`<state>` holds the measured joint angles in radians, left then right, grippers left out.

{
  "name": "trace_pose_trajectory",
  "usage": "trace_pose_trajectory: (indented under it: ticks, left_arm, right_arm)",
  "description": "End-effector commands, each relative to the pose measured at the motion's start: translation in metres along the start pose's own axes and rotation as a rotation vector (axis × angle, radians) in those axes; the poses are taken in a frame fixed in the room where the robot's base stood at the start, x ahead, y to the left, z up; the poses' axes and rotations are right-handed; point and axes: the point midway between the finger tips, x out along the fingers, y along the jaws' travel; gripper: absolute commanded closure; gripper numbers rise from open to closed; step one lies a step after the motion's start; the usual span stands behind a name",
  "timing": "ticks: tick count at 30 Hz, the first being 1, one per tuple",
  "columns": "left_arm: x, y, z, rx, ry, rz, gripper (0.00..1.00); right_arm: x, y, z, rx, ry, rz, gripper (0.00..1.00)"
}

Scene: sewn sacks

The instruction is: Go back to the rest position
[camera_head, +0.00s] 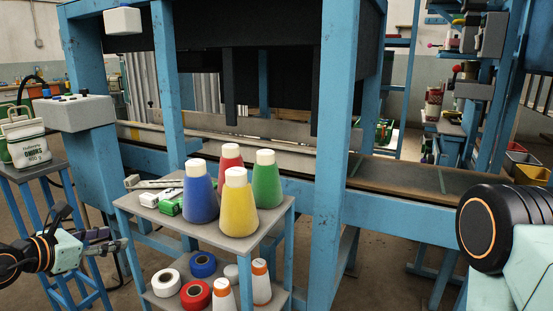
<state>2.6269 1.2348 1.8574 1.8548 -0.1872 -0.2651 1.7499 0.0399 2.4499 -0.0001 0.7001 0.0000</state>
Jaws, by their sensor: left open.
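My left gripper (100,232) is at the lower left, open and empty, in front of a blue stool and left of the small cart. Its fingers are dark and spread apart, and it touches nothing that I can make out. At the right edge a black, orange-ringed joint and a pale green link of my right arm show. The right gripper is out of the picture.
A blue-framed cart (232,243) bears blue (199,197), red, yellow (238,207) and green thread cones, with tape rolls (196,293) below. A white sack (25,140) stands on the left stool. A large blue machine frame (335,130) and conveyor (410,177) stand behind.

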Motion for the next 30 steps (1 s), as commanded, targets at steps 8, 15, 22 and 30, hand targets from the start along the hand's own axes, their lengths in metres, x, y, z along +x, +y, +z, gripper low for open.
trace_pose_trajectory:
  ticks: [8,15,22,30]
  left_arm:
    - [-0.012,-0.087,-0.066,0.486,0.328,-0.267,0.5]
    - [-0.044,-0.125,-0.132,1.015,0.597,-0.468,0.5]
    - [-0.07,-0.159,-0.171,1.57,0.691,-0.675,0.5]
    - [-0.107,-0.252,-0.212,2.141,0.432,-1.038,0.5]
  right_arm:
    - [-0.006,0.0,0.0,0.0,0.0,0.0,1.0]
    - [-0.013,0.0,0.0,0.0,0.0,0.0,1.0]
    - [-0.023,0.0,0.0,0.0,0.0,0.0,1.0]
    - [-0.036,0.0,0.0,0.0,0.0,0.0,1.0]
